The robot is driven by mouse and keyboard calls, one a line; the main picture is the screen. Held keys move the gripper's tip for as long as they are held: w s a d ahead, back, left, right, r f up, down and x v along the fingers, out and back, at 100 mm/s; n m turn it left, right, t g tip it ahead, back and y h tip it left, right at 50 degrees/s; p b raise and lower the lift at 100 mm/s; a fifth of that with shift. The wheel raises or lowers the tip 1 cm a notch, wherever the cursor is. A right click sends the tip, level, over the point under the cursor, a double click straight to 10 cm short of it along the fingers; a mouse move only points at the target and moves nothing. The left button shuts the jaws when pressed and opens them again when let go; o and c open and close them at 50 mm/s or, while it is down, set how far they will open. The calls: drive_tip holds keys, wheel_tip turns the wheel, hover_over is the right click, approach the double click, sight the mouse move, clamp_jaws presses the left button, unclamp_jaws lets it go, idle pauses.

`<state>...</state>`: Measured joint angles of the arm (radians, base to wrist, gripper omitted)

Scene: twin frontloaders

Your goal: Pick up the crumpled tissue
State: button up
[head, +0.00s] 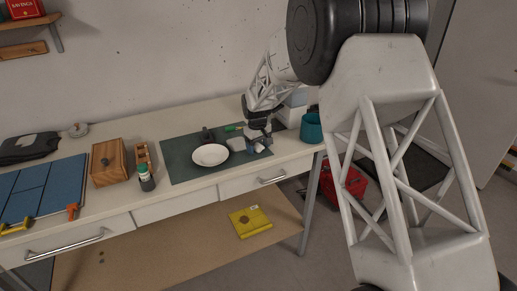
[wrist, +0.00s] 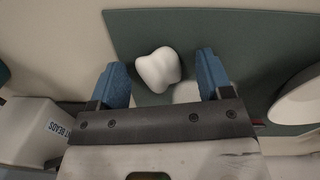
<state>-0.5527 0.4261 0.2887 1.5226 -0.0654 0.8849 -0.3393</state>
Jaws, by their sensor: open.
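The crumpled tissue (wrist: 158,70) is a small white lump on the dark green mat. In the wrist view it lies between and slightly beyond the fingertips, apart from both. In the head view a white bit of it (head: 259,147) shows just below my gripper (head: 259,138). My gripper also shows in the wrist view (wrist: 158,75), with its two blue fingers spread wide and nothing between them held. A second pale thing (wrist: 187,92) lies beside the tissue, partly hidden by my gripper.
A white plate (head: 210,155) lies on the mat (head: 182,172) left of my gripper. A teal pot (head: 311,128) stands to the right, near the table's end. A white box (wrist: 30,125) is close beside my gripper.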

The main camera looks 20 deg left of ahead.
sight(259, 145)
drive_tip(key=shift+c, duration=0.4)
drive_tip(key=c, duration=0.9)
drive_tip(key=shift+r, duration=0.1)
drive_tip(key=shift+c, duration=0.2)
drive_tip(key=shift+r, duration=0.7)
wheel_tip(259, 145, up, 2)
drive_tip(key=shift+r, duration=0.1)
drive_tip(key=s+d+r, duration=0.1)
drive_tip(key=s+d, duration=0.7)
drive_tip(key=s, duration=0.5)
drive_tip(key=shift+s+r, duration=0.15)
drive_tip(key=shift+s, duration=0.25)
